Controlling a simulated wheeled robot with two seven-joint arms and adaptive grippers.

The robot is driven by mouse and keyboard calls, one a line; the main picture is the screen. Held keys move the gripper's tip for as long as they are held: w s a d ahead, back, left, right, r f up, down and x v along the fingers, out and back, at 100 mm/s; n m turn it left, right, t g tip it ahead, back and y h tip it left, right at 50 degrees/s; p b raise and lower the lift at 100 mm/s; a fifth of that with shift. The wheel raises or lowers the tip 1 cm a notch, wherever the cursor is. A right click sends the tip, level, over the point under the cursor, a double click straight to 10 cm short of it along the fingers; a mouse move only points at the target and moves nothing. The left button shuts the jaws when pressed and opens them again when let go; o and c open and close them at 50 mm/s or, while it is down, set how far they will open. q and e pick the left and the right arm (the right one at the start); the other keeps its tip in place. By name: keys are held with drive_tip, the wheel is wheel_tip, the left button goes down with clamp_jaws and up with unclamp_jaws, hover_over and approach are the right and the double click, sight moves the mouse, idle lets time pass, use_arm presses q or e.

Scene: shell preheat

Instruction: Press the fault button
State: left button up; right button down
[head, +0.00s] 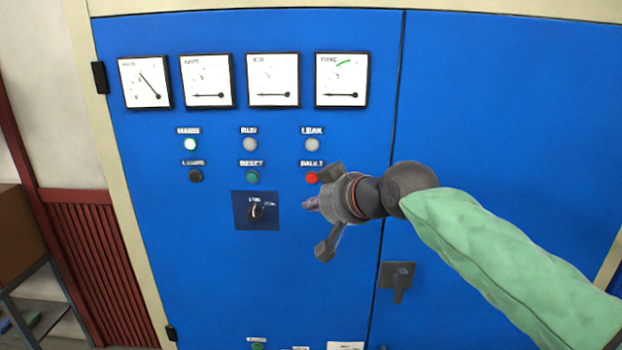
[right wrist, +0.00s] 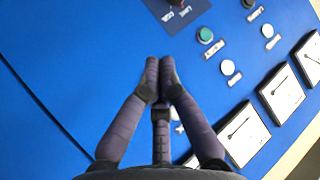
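The red fault button (head: 312,178) is on the blue cabinet panel, under the label FAULT, just left of my right gripper's upper knuckle. My right gripper (head: 308,203) is in front of the panel, with its purple fingers drawn together and nothing seen between them. In the head view its fingertips appear just below the red button; I cannot tell if they touch the panel. In the right wrist view the fingertips (right wrist: 160,65) meet over blue panel, and the red button does not show, apparently hidden behind the fingers. My left gripper is not in view.
The green reset button (head: 252,177) and black lamps button (head: 195,175) sit left of the red one. The mains lamp (head: 190,144) looks lit; the leak lamp (head: 312,145) is grey. A rotary switch (head: 256,211) is lower left, a door handle (head: 397,281) lower right.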

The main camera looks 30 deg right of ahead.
sight(312, 178)
drive_tip(key=shift+w+d, duration=0.75)
drive_tip(key=shift+w, duration=0.5)
drive_tip(key=shift+w+d, duration=0.8)
drive_tip(key=shift+w, duration=0.45)
drive_tip(key=shift+w+d, duration=0.75)
drive_tip(key=shift+w, duration=0.5)
drive_tip(key=shift+w+d, duration=0.1)
drive_tip(key=shift+w+d, duration=0.15)
drive_tip(key=shift+w, duration=0.1)
drive_tip(key=shift+w+d+p, duration=0.2)
drive_tip(key=shift+w+p, duration=0.1)
drive_tip(key=shift+w, duration=0.05)
drive_tip(key=shift+s+a, duration=0.1)
drive_tip(key=shift+s, duration=0.05)
drive_tip(key=shift+s+a+b, duration=0.3)
drive_tip(key=shift+s+a, duration=0.05)
drive_tip(key=shift+s, duration=0.25)
